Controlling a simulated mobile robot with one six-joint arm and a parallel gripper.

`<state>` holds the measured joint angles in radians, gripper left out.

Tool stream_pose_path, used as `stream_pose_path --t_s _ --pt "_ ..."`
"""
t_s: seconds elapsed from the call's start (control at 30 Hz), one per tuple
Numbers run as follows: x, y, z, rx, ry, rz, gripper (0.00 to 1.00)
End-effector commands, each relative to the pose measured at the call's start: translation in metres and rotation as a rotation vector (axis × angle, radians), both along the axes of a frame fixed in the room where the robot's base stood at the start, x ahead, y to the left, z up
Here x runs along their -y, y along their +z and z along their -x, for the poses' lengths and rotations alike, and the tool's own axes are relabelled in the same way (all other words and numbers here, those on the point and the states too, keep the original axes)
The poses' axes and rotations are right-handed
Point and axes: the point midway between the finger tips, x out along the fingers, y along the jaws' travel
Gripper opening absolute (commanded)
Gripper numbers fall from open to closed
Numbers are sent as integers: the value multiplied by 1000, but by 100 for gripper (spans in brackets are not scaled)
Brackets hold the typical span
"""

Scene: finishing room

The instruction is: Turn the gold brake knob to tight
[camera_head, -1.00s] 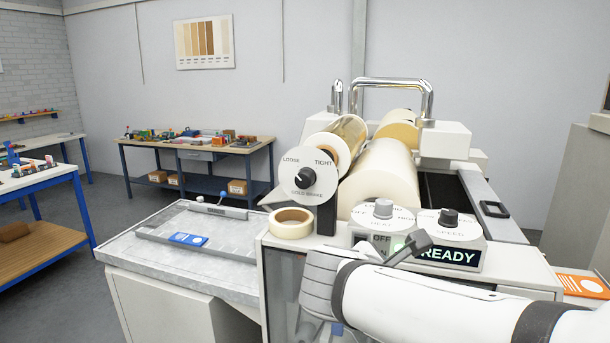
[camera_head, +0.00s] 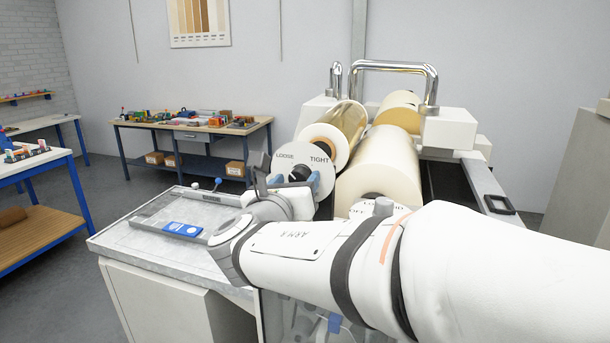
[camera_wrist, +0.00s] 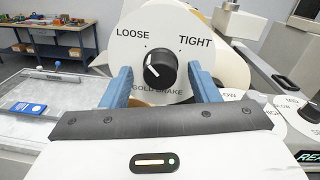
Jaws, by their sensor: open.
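The gold brake knob is a black round knob (camera_wrist: 160,69) on a white round dial (camera_wrist: 130,20) marked LOOSE at upper left and TIGHT at upper right. Its white pointer line slants to the upper left, towards LOOSE. In the head view the knob (camera_head: 299,174) is partly covered by my gripper. My gripper (camera_wrist: 164,86) is open, with one blue finger on each side of the knob. Gaps show between the fingers and the knob in the wrist view. I cannot tell how far the fingertips are from the dial face.
A gold foil roll (camera_head: 345,118) and a large cream roller (camera_head: 385,160) lie behind and right of the dial. A grey bench top (camera_head: 140,240) is at left. Two further dials (camera_wrist: 262,112) and a READY display (camera_wrist: 311,157) sit at right in the wrist view.

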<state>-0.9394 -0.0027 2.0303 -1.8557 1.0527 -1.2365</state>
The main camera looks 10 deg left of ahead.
Motion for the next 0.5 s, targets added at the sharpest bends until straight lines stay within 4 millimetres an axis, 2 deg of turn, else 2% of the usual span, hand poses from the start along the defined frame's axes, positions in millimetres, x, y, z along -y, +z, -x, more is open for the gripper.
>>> stream_pose_path --t_s 0.1,0.37,0.5 --pt "0 0 -6 -1 -1 -1 55" --pt "0 0 -7 -1 1 -2 54" --pt "0 0 -7 -1 1 -2 43"
